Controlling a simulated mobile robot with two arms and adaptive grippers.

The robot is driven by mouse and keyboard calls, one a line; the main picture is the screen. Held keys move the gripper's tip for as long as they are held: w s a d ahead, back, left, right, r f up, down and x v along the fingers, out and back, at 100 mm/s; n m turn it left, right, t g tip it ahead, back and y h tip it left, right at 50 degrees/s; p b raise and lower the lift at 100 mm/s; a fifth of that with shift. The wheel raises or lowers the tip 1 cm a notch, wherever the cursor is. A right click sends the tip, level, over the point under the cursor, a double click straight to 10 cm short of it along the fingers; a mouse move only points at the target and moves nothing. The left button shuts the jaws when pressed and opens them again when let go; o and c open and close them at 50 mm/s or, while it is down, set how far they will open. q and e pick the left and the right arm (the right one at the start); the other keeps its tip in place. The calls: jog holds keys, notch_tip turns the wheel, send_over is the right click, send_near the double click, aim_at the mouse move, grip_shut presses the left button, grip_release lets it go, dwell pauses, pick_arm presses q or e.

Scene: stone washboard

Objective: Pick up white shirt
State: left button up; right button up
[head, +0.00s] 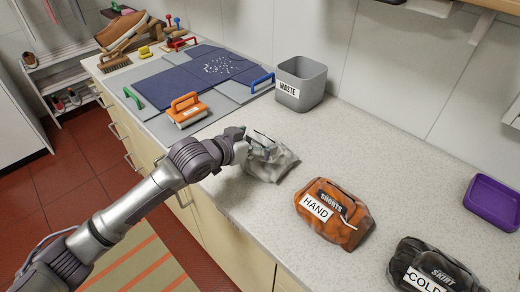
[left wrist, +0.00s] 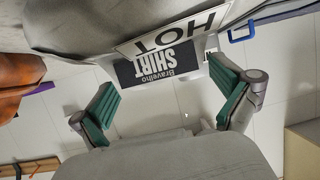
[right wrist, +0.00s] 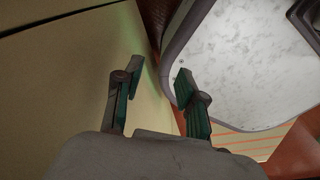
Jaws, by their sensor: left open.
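The white shirt (head: 272,163) is a crumpled grey-white bundle on the speckled counter, right of my left arm. My left gripper (head: 243,145) is at the shirt's left end and overlaps it in the head view. In the left wrist view, the shirt (left wrist: 75,22) fills the top, with "HOT" and "SHIRT" labels. The two green-padded fingers of my left gripper (left wrist: 160,78) are spread apart, with the black label between and above them. Whether they touch the cloth is unclear. My right gripper (right wrist: 160,72) is open and empty, away from the counter top; the head view does not show it.
An orange shorts bundle (head: 335,213) and a dark skirt bundle (head: 435,268) lie to the right. A grey waste bin (head: 301,84) stands behind the shirt. A purple tray (head: 492,203) sits far right.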

pick_arm(q)
jog(key=shift+x, duration=1.55)
jog(key=shift+r, duration=0.1)
jog(key=c, duration=1.1)
jog(key=shift+c, duration=0.2)
